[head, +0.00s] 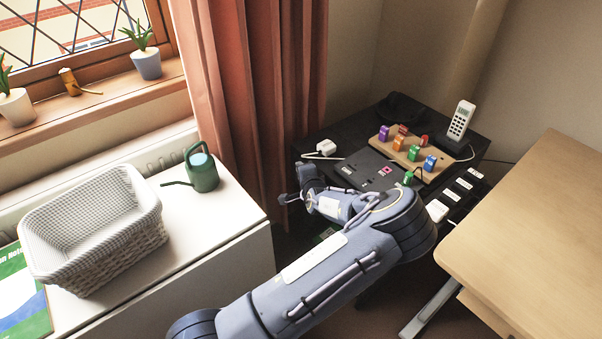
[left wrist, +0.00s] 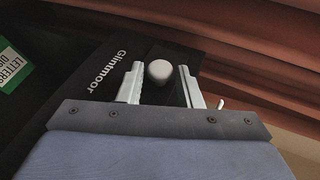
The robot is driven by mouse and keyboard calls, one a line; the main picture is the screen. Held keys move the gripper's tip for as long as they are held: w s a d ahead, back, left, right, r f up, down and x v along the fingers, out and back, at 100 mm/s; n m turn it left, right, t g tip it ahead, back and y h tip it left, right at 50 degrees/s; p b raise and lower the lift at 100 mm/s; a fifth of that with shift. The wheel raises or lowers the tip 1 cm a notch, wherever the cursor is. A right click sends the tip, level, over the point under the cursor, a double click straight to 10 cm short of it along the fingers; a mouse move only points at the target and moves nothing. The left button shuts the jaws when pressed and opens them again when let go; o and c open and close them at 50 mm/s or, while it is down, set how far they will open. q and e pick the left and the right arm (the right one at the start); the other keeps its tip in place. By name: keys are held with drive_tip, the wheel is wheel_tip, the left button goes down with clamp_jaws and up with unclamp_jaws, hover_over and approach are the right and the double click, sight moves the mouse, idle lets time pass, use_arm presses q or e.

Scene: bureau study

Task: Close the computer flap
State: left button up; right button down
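My left arm reaches in from the bottom of the head view and bends back left, with the left gripper (head: 287,198) beside the dark cabinet near the curtain. In the left wrist view the left gripper (left wrist: 162,88) is open, its fingers apart. A round white knob (left wrist: 159,72) shows between the fingertips, with a gap on each side; I cannot tell how far beyond them it is. It is against a black panel (left wrist: 100,62) lettered "Glintmoor". I cannot tell whether this panel is the computer flap. In the head view my arm hides this area. My right gripper is not in view.
The dark cabinet top (head: 352,165) holds a wooden board (head: 411,158) with coloured blocks and a white phone (head: 461,120). A curtain (head: 262,90) hangs close behind the gripper. A white cabinet (head: 215,235) with a basket (head: 95,240) and green watering can (head: 203,172) stands left, a wooden desk (head: 540,220) right.

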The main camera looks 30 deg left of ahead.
use_arm(q)
drive_tip(key=shift+o, duration=1.2)
drive_tip(key=p+v, duration=0.1)
drive_tip(key=v, duration=0.6)
drive_tip(key=shift+s+d, duration=0.3)
drive_tip(key=shift+r, duration=0.1)
